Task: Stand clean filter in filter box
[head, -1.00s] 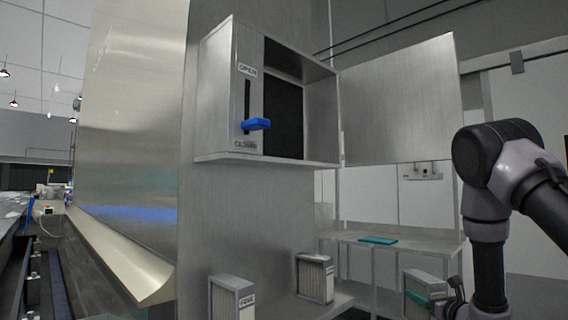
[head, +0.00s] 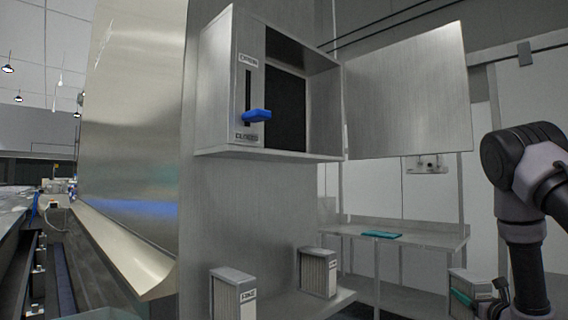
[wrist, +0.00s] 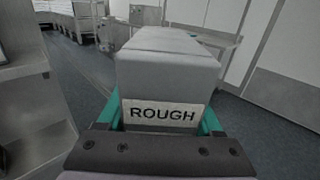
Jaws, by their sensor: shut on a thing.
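My gripper (head: 480,297) is at the lower right of the head view, shut on a grey box-shaped filter (head: 466,280). In the wrist view the held filter (wrist: 168,75) sits between the teal fingers, and its label reads ROUGH. The metal filter box (head: 222,85) is on the wall, its door (head: 405,95) swung open to the right. Its inside looks dark, and I cannot tell whether anything is in it. A blue handle (head: 257,115) sits low in a slot, near the CLOSED label. My gripper is below and right of the box, well apart from it.
Two more filters, a left one (head: 233,292) and a right one (head: 318,272), stand on a low ledge (head: 290,307) below the box; their labels are hard to read. A metal table (head: 430,240) with a teal item (head: 381,235) stands behind. Space before the box opening looks clear.

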